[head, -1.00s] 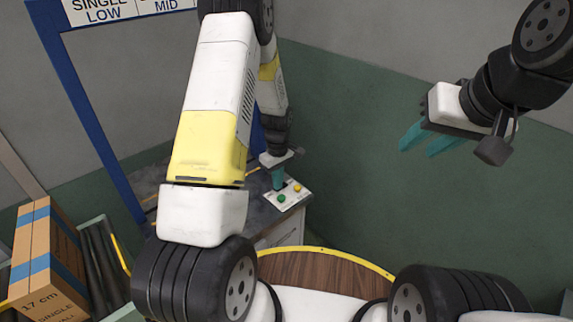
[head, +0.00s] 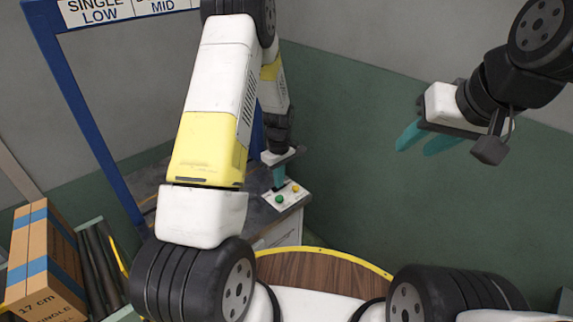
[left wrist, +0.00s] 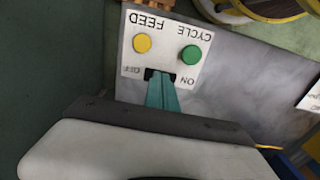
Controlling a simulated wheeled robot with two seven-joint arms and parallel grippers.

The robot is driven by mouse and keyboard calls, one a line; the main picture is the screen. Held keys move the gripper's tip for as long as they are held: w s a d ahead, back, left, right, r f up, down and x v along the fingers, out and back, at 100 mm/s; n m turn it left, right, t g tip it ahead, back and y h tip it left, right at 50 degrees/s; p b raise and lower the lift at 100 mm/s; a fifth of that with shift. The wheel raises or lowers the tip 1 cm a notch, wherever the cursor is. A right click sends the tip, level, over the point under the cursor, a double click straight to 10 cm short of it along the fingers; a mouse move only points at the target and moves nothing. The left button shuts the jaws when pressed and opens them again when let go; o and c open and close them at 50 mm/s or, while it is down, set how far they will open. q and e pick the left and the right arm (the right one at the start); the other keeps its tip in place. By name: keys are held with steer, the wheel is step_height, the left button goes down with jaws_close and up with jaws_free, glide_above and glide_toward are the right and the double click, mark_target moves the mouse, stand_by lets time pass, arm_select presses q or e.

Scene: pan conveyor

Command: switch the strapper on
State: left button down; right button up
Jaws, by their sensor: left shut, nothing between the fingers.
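The strapper's white control panel (head: 293,190) lies on the corner of a dark bench top. In the left wrist view the panel (left wrist: 136,30) appears upside down, with a yellow FEED button (left wrist: 142,43), a green CYCLE button (left wrist: 191,55) and a black switch (left wrist: 150,73) between the words OFF and ON. My left gripper (left wrist: 161,82) is shut and empty, its teal fingertips at the switch and partly hiding it. I cannot tell contact or the switch's position. In the head view my left gripper (head: 279,182) points down at the panel. My right gripper (head: 424,142) is open and empty, held in the air.
A blue frame (head: 85,110) with SINGLE LOW and MID labels (head: 98,10) stands at the left. A cardboard box (head: 42,262) with blue tape lies beside rollers (head: 98,262) at lower left. A round wooden surface with a yellow rim (head: 320,270) is near my base.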

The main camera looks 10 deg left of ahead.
arm_select(q)
step_height(320, 180, up, 8)
stand_by(0.5)
steer(key=shift+f, duration=0.15)
step_height(320, 180, up, 6)
steer(key=s, duration=0.1)
steer(key=shift+a, duration=0.3)
step_height(320, 180, down, 14)
steer(key=shift+s+a+r, duration=0.1)
stand_by(0.3)
